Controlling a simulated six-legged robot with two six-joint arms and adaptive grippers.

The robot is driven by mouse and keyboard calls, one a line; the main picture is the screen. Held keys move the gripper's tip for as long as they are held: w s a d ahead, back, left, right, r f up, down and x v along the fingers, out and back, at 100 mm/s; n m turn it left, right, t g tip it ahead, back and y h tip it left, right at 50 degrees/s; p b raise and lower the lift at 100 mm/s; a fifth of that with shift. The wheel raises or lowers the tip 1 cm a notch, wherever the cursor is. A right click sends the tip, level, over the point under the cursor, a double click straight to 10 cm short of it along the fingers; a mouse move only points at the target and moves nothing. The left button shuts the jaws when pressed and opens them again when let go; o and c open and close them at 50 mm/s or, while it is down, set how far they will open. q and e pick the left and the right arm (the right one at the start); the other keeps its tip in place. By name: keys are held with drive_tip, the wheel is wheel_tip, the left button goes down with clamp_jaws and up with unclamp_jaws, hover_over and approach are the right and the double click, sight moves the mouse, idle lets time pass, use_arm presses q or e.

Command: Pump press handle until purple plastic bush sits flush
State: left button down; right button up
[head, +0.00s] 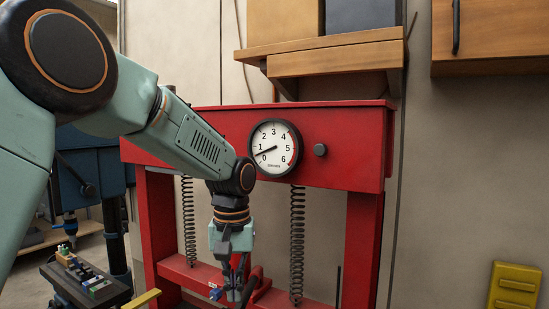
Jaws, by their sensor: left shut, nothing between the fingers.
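A red press frame (362,240) stands ahead, with a crossbeam, two posts and two hanging coil springs. Its round gauge (275,148) is numbered to 6, and the needle points between 0 and 1. My left arm reaches in front of the press. My left gripper (233,292) points down at the lower middle, shut, in front of the lower red beam.
A blue machine (90,165) stands at the left, with a dark vise-like fixture (85,285) holding small parts below. A wooden shelf (330,58) and wooden cabinet (490,38) hang above. A yellow object (514,287) is at lower right.

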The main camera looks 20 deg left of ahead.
use_arm(q)
drive_tip(key=shift+f, duration=0.15)
drive_tip(key=shift+f+b, duration=2.9)
drive_tip(key=shift+f, duration=4.85)
wheel_tip(320, 180, up, 16)
drive_tip(key=p, duration=0.5)
drive_tip(key=shift+f+p, duration=0.25)
drive_tip(key=shift+p, duration=0.15)
